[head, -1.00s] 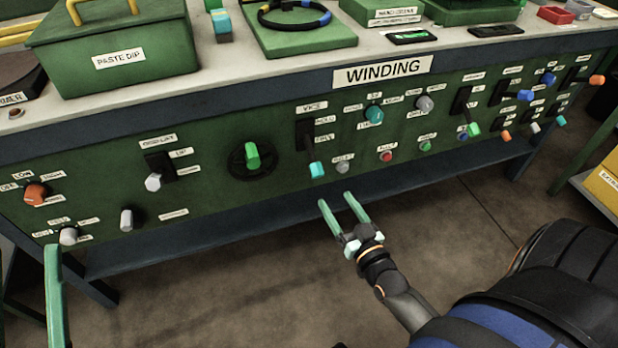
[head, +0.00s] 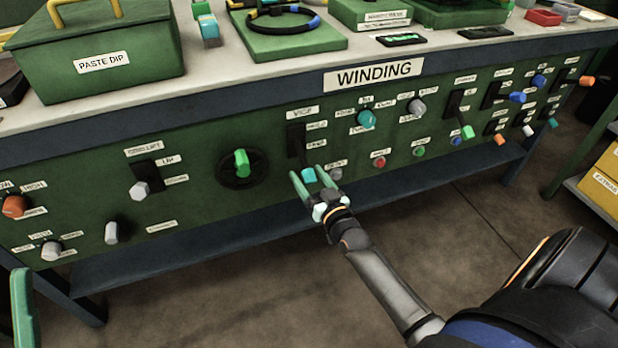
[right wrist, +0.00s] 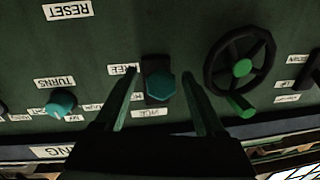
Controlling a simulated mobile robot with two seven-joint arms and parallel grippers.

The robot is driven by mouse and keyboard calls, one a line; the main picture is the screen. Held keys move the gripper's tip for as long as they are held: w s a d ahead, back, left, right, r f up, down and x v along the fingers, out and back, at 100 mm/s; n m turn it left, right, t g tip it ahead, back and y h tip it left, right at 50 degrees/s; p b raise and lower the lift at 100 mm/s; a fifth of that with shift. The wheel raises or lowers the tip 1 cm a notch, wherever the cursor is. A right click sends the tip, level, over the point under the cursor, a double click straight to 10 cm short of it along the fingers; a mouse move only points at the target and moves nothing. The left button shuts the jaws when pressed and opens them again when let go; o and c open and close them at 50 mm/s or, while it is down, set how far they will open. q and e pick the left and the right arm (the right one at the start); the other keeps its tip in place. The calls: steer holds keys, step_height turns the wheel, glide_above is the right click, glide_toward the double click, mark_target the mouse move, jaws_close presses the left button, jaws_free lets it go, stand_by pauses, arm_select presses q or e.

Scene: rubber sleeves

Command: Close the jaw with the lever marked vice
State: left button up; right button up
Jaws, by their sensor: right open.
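The vice lever has a black slotted plate (head: 297,138) on the green front panel, with its label (head: 303,113) above. Its teal knob (head: 309,175) hangs at the low end, by the label FREE (right wrist: 122,70). My right gripper (head: 308,171) is open, one finger on each side of the knob. In the right wrist view, the knob (right wrist: 165,85) sits between the open fingers with a gap on both sides. One finger of my left gripper (head: 24,308) shows at the lower left edge; its opening cannot be told. I cannot identify the jaw.
A blue shelf edge (head: 200,248) runs below the panel. Floor in front is clear.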

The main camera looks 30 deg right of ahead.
jaws_close()
stand_by(0.5)
stand_by(0.8)
